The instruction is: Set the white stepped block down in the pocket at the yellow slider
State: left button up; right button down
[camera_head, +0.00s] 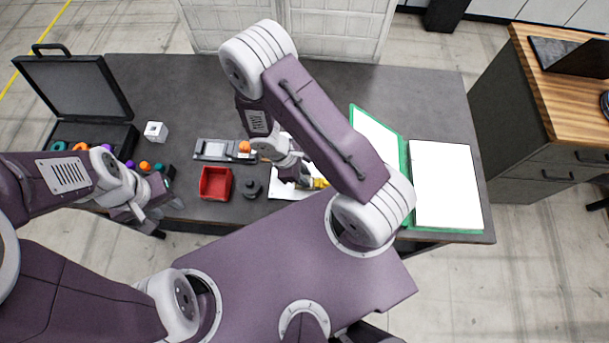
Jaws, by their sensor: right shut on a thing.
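My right gripper (302,182) reaches down over a white plate (283,192) near the table's front edge. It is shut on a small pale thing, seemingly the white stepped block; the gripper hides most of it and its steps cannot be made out. A yellow part (320,183), likely the yellow slider, shows just right of the gripper tips. The pocket is hidden by my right gripper and arm. My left gripper (165,214) is at the table's front left edge, its fingers apart and empty.
A red bin (215,183), a dark round piece (251,188) and a grey fixture (215,150) with an orange piece (244,147) stand left of the plate. A white cube (156,132) and open case (75,92) are further left. A green-edged folder (445,185) lies right.

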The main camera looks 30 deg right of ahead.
jog(key=shift+f, duration=0.35)
jog(key=c, duration=1.1)
grip_release()
jog(key=shift+o, duration=0.3)
jog(key=o, duration=0.3)
jog(key=shift+o, duration=0.2)
notch_tip(320, 180, up, 9)
jog(key=p, duration=0.7)
jog(key=shift+r, duration=0.1)
